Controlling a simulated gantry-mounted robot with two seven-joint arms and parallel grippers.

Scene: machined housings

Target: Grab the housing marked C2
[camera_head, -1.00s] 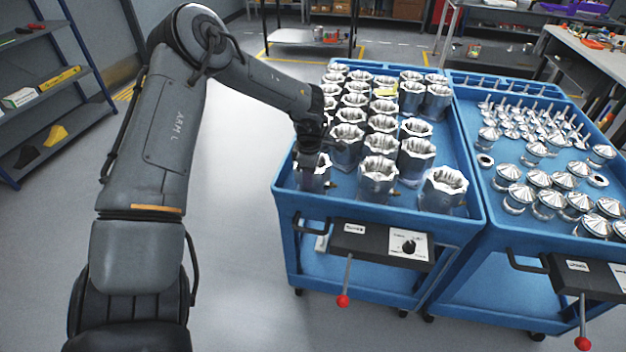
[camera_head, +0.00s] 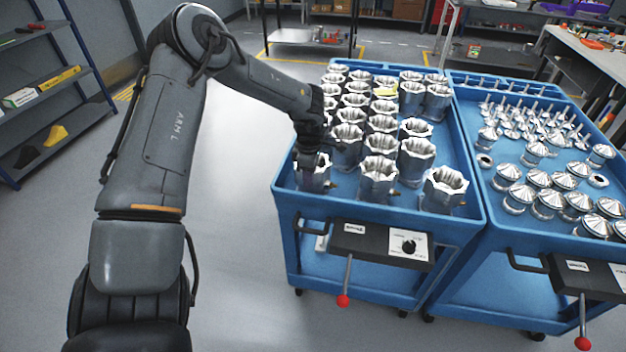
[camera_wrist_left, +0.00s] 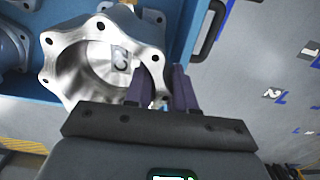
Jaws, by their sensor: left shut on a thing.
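The housing marked C2 (camera_wrist_left: 92,60) is a silver, hollow, star-rimmed metal part in the left wrist view. A label reading C2 shows inside it. In the head view the housing (camera_head: 314,180) stands at the near left corner of the left blue cart. My left gripper (camera_wrist_left: 162,88) is shut on its rim wall, with one finger inside the bore and one outside. In the head view the left gripper (camera_head: 310,158) comes down on the housing from above and partly covers it. My right gripper is in neither view.
The left blue cart (camera_head: 465,212) holds several similar housings, with one (camera_head: 378,180) to the right of C2. A second blue cart (camera_head: 500,228) with cone-topped parts (camera_head: 548,203) stands to the right. The floor (camera_head: 235,260) left of the carts is clear.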

